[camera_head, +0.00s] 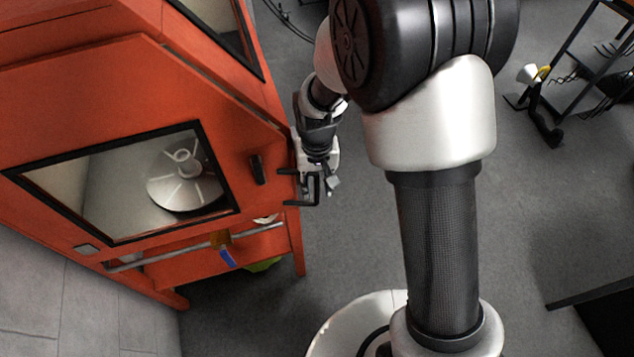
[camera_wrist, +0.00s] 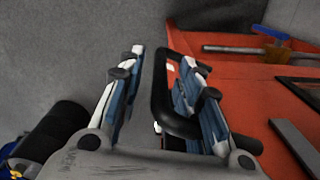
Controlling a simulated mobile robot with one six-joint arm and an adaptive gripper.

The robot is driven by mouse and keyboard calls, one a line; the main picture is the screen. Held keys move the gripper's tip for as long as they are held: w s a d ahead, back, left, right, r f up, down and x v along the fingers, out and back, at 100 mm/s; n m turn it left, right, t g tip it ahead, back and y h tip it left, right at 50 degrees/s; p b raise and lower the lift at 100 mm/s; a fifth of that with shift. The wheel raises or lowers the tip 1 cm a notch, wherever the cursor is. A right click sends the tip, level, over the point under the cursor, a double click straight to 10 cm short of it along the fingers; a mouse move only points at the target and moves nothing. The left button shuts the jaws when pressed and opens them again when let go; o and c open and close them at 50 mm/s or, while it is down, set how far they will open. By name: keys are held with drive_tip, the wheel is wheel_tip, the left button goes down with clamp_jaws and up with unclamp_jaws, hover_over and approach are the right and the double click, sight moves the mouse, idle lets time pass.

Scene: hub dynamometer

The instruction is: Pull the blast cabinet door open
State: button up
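The orange blast cabinet (camera_head: 100,75) fills the left of the head view. A black bar handle (camera_head: 287,203) stands out from its right side. My gripper (camera_head: 318,186) is at this handle. In the wrist view the handle (camera_wrist: 160,85) is a black loop on the orange surface. My gripper (camera_wrist: 163,57) is open there, one finger on each side of the handle's bar. The right finger reaches into the loop, and the left finger is outside it with a gap to the bar. I cannot tell whether the right finger touches. The door's edges are not clear.
A windowed panel (camera_head: 85,152) with a black latch (camera_head: 258,168) faces the left front. A rail (camera_head: 165,254) with a blue-handled valve (camera_head: 227,258) runs below it. Grey floor (camera_head: 345,245) is free right of the cabinet. A black rack (camera_head: 590,65) stands far right.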

clamp_jaws()
idle(0.6)
